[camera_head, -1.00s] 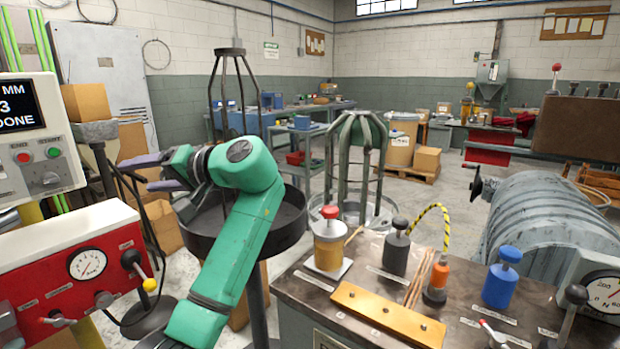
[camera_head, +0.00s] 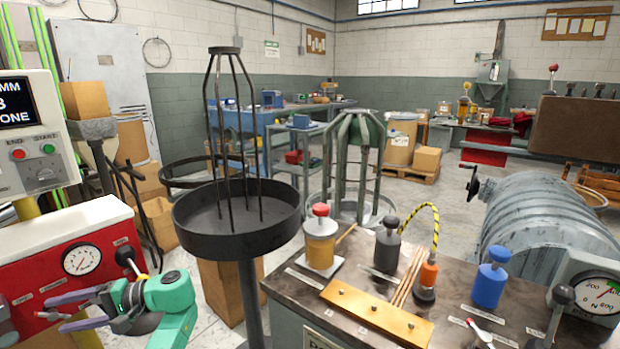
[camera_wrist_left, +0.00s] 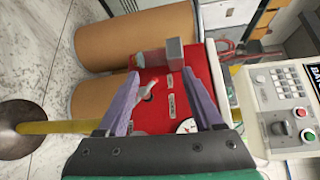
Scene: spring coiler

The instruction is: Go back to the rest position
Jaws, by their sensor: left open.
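My left gripper (camera_head: 72,311) is at the lower left of the head view, its green wrist low in the picture. I cannot tell how far the fingers are from the panel. My right gripper is not in view.
A black round tray on a stand (camera_head: 240,243) is right of my left arm. The workbench (camera_head: 345,235) holds an amber-bodied bottle (camera_head: 321,243), a blue one (camera_head: 489,286) and a brass bar (camera_head: 375,312). A control box (camera_head: 38,150) stands at the left. Floor shows beyond the bench.

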